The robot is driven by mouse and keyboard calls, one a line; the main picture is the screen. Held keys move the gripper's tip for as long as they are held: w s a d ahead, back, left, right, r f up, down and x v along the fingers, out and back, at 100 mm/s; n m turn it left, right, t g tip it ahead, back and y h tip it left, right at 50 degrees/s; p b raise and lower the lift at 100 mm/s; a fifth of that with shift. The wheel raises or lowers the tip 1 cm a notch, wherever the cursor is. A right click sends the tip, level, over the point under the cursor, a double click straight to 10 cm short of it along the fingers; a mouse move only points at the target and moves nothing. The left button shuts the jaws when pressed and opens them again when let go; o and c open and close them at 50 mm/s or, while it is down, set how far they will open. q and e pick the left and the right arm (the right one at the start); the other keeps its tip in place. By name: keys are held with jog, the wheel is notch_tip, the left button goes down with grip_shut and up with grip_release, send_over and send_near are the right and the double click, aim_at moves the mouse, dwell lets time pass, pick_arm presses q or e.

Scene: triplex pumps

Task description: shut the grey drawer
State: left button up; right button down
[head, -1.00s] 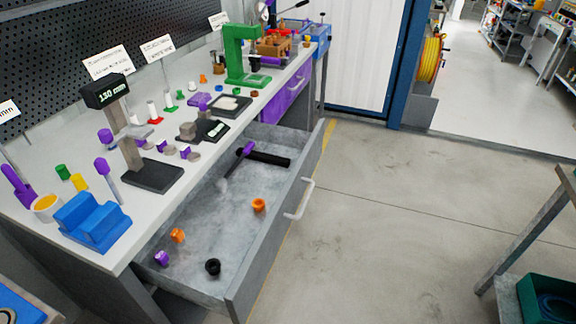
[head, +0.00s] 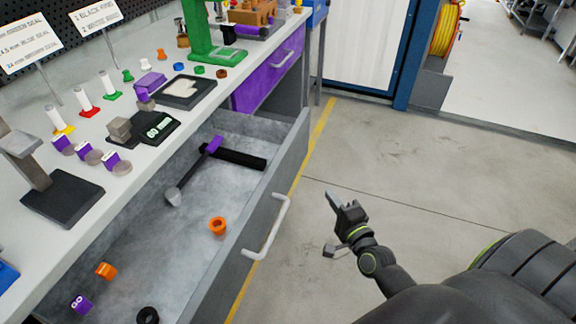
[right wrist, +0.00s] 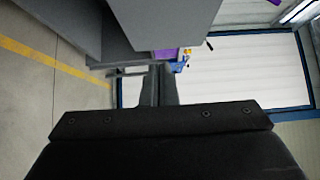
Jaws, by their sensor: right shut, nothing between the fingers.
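The grey drawer (head: 289,163) stands pulled out below the worktop, with its inside in full view. Its pale bar handle (head: 268,228) is on the outer face of the front panel. My right gripper (head: 334,203) is over the floor to the right of the handle, apart from the drawer. Its fingers (right wrist: 159,86) are shut and empty in the right wrist view. A grey panel (right wrist: 160,22) fills the top of that view, probably the drawer front. My left gripper is not in view.
The drawer holds a hammer-like tool (head: 193,172), a black bar (head: 236,158), orange rings (head: 217,225) and other small parts. The purple drawer (head: 268,77) beyond looks shut. The worktop (head: 100,140) carries several parts and stands. The floor to the right is clear.

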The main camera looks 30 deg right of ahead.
send_near(296, 162)
jog(key=w+d, duration=0.2)
jog(key=d, duration=0.1)
jog(key=w+a, duration=0.1)
jog(key=w+a+p, duration=0.1)
jog(key=w, duration=0.1)
jog(key=shift+w+r, duration=0.1)
jog(key=shift+r, duration=0.1)
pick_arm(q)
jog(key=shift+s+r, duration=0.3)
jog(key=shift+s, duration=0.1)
pick_arm(e)
jog(key=shift+w+a, duration=0.25)
jog(key=shift+w, duration=0.05)
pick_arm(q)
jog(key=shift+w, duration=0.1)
